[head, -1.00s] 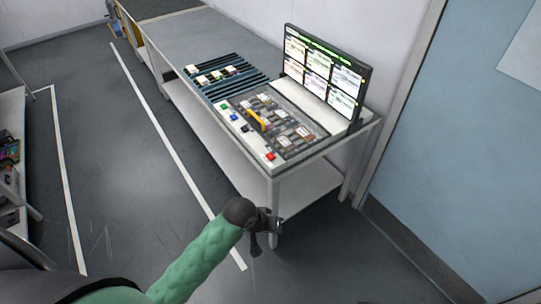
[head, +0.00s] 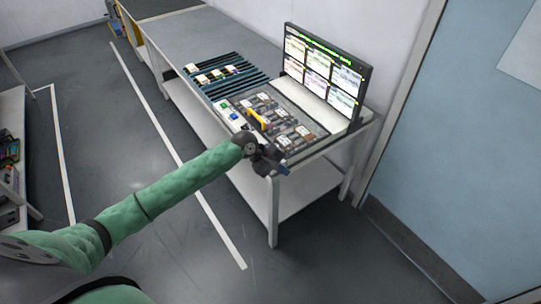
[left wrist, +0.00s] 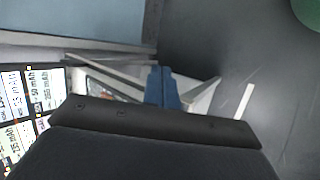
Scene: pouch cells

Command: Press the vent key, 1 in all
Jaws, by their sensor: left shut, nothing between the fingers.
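The test panel (head: 284,110) lies on the near end of the bench, and a strip of coloured keys runs along its left front edge. A green key (head: 222,105) and a blue key (head: 233,115) show. I cannot read any label to tell which is the vent key. My left gripper (head: 284,169) is at the panel's near corner, covering the red key and the dark key from the head view. Its blue fingers (left wrist: 162,88) are shut together with nothing between them. I cannot tell whether they touch anything. My right gripper is not in view.
A yellow handle (head: 257,119) stands up from the panel among grey cells. A dark slotted rack (head: 236,84) with several cells lies behind it. A screen (head: 323,72) stands at the bench's right edge. The floor left of the bench is clear.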

